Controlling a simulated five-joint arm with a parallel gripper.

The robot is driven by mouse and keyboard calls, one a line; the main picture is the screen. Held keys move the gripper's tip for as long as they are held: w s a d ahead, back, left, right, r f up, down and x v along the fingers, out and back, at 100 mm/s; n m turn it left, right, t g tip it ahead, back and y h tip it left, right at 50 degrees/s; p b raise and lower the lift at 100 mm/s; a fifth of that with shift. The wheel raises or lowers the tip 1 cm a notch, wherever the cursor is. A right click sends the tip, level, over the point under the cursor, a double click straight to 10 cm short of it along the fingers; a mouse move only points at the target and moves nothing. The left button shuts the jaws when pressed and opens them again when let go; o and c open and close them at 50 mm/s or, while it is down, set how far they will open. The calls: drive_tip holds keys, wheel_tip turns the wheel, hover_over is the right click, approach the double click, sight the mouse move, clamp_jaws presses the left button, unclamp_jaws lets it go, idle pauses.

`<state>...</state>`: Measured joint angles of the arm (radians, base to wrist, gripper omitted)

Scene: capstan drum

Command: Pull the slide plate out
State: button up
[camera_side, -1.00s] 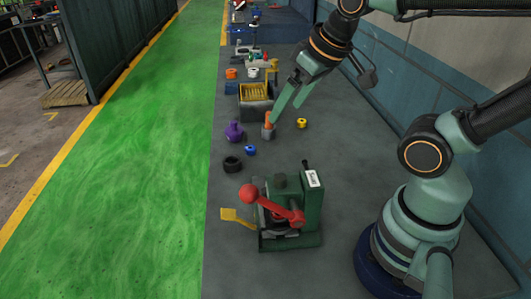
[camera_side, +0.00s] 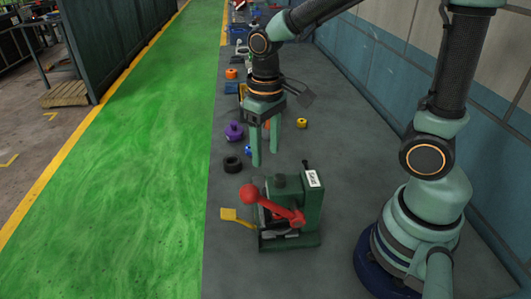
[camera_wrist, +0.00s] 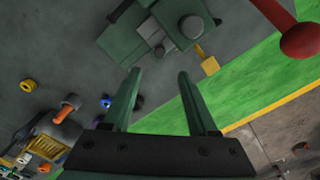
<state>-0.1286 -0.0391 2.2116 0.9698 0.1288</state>
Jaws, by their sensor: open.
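A green capstan machine (camera_side: 310,212) stands on the grey bench, with a red lever ending in a red ball (camera_side: 249,193). A yellow tab (camera_side: 230,214), which looks like the end of the slide plate, sticks out from the machine's left side. In the wrist view the yellow tab (camera_wrist: 209,65) shows beyond the fingers, right of centre, and the red ball (camera_wrist: 302,40) is at the upper right. My gripper (camera_side: 265,163) points down, open and empty, in the air above and behind the machine. Its two fingers (camera_wrist: 160,75) are apart in the wrist view.
A black ring (camera_side: 232,164), a purple piece (camera_side: 234,131) and a yellow ring (camera_side: 302,123) lie on the bench behind the machine. A blue ring (camera_wrist: 105,103) and an upright orange-topped piece (camera_wrist: 63,113) are near them.

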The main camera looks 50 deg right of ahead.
wheel_tip(320, 180, down, 11)
idle(0.4)
clamp_jaws()
idle(1.5)
